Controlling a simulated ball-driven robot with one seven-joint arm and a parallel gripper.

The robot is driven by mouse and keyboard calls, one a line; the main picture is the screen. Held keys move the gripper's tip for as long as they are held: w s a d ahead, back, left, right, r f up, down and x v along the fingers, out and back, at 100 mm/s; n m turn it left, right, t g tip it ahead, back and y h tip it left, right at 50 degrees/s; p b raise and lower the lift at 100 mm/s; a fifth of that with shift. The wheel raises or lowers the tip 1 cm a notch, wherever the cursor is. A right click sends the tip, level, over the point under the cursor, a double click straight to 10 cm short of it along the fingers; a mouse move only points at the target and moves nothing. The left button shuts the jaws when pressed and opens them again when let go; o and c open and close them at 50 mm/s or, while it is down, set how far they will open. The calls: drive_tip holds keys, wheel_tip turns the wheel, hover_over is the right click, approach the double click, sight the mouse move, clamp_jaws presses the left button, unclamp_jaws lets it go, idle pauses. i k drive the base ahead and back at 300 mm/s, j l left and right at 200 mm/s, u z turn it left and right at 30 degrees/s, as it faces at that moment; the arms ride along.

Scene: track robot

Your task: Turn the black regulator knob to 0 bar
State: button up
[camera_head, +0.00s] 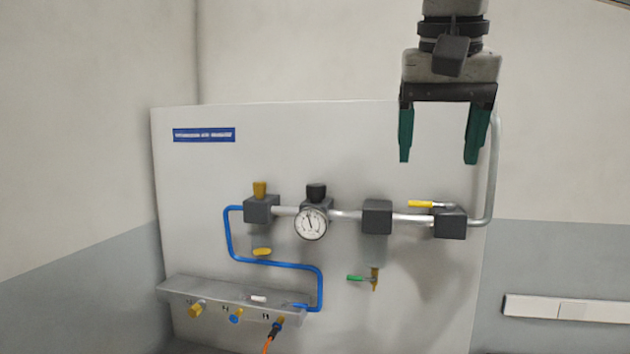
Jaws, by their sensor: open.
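The black regulator knob (316,192) stands upright on top of a dark block on the pipe, in the middle of the panel. A round white gauge (310,223) with a dark needle sits just below it; its scale is too small to read. My gripper (440,160) hangs at the upper right with its two green fingers pointing down, open and empty. It is above and to the right of the knob, apart from it.
A yellow lever (428,204) lies on the pipe below my gripper. A green-handled valve (365,278), blue hose (275,263) and grey shelf (180,287) are lower. The panel's upper middle is clear.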

sight(316, 192)
drive_tip(key=i+j, duration=0.7)
drive_tip(key=i, duration=0.2)
